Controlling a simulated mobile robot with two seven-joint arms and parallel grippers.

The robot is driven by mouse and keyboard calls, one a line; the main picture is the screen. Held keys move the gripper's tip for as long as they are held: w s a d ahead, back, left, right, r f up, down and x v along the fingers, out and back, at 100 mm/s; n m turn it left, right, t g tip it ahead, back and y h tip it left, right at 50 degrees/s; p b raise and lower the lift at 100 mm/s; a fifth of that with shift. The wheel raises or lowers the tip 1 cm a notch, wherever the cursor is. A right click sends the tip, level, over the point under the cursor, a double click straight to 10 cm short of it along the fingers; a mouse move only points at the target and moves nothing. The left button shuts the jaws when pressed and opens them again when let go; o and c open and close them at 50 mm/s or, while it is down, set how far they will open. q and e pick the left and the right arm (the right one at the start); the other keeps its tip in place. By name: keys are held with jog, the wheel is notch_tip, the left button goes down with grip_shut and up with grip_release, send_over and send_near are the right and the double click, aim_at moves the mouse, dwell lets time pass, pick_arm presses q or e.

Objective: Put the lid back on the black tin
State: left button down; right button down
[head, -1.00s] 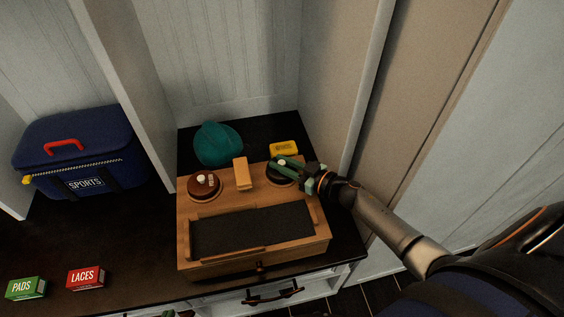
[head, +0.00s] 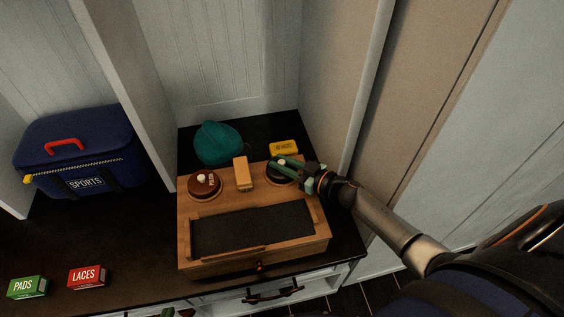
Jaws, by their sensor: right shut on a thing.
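A brown tin (head: 205,185) with a lid and pale knob sits in the back left of the box. My left gripper (head: 178,313) shows only as a small green piece at the bottom edge; its jaws are cut off.
The wooden box (head: 184,245) holds a tan block (head: 243,174) between the tins. Behind are a teal cap (head: 217,144) and a yellow packet (head: 284,147). A wall rises close right. A blue sports bag (head: 75,150), red box (head: 87,276) and green box (head: 27,285) stand left.

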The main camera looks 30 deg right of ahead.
jog(key=shift+c, duration=0.8)
grip_release()
jog(key=shift+r, duration=0.1)
